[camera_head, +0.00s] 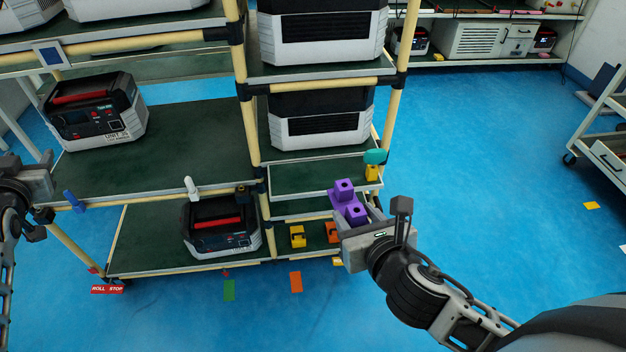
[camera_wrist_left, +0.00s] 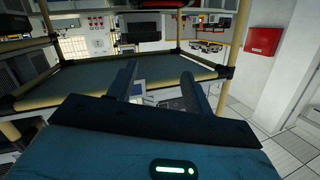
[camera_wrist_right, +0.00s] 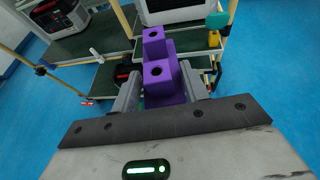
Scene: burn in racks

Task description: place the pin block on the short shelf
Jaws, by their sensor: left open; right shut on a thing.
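The purple pin block (camera_head: 348,203) is stepped, with dark holes in its tops. My right gripper (camera_head: 362,222) is shut on it and holds it in the air in front of the rack. In the right wrist view the block (camera_wrist_right: 160,75) sits between the two fingers (camera_wrist_right: 160,92). The short shelf (camera_head: 315,179) is a small green shelf with a pale edge, behind and left of the block in the head view. A yellow piece and a teal piece are at its right end. My left gripper (camera_head: 28,182) is at the far left; in the left wrist view its fingers (camera_wrist_left: 160,80) are apart and empty.
The rack post (camera_head: 250,130) stands left of the short shelf. The bottom shelf holds a black-and-white unit (camera_head: 221,226), a yellow block (camera_head: 297,236) and an orange block (camera_head: 332,231). The teal piece (camera_head: 375,157) and yellow piece (camera_head: 372,173) stand near the right post.

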